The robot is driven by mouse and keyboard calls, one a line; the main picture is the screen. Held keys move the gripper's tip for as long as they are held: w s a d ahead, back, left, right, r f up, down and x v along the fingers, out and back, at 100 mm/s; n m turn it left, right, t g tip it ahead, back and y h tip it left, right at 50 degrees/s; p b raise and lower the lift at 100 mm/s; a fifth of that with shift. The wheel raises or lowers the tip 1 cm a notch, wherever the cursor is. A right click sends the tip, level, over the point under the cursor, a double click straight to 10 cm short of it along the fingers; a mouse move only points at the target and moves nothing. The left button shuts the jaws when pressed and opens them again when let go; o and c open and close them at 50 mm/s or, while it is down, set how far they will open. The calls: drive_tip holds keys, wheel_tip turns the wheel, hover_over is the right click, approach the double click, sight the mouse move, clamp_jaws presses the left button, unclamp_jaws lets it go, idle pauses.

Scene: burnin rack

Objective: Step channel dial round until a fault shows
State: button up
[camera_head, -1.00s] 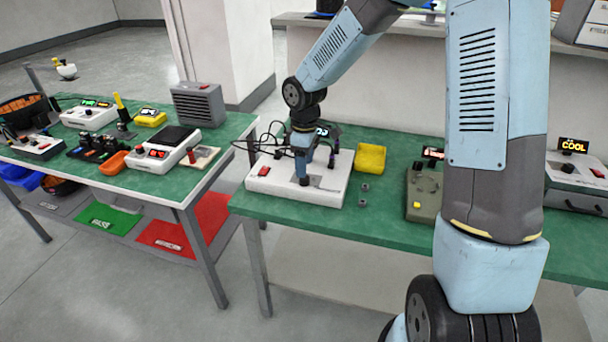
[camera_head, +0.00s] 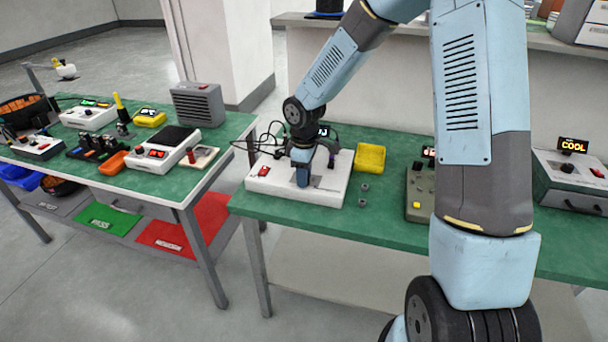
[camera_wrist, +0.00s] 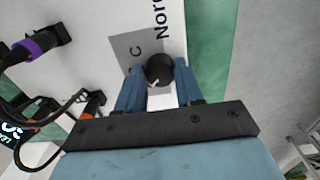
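The channel dial (camera_wrist: 160,70) is a round black knob with a white pointer mark, on a grey plate (camera_wrist: 124,46) lettered "C". My gripper (camera_wrist: 161,78) points down at it, with one blue finger on each side and no clear gap between fingers and knob in the wrist view. In the head view my gripper (camera_head: 304,204) hides the dial. The dial belongs to a white box (camera_head: 264,187) with a red switch (camera_head: 264,171). Its small dark display (camera_head: 324,131) is partly hidden behind the arm; in the wrist view the display (camera_wrist: 10,132) is cut off and unreadable.
Black cables and plugs (camera_wrist: 38,44) stand on the box beside my gripper. A green device (camera_head: 421,190) stands farther right. A left table (camera_head: 215,150) holds several other devices.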

drive_tip(key=c, duration=0.5)
drive_tip(key=shift+c, duration=0.2)
drive_tip(key=shift+m, duration=0.4)
drive_tip(key=m, duration=0.3)
drive_tip(key=shift+m, duration=2.5)
drive_tip(key=o, duration=1)
drive_tip(key=shift+o, duration=0.2)
drive_tip(key=shift+r, duration=0.1)
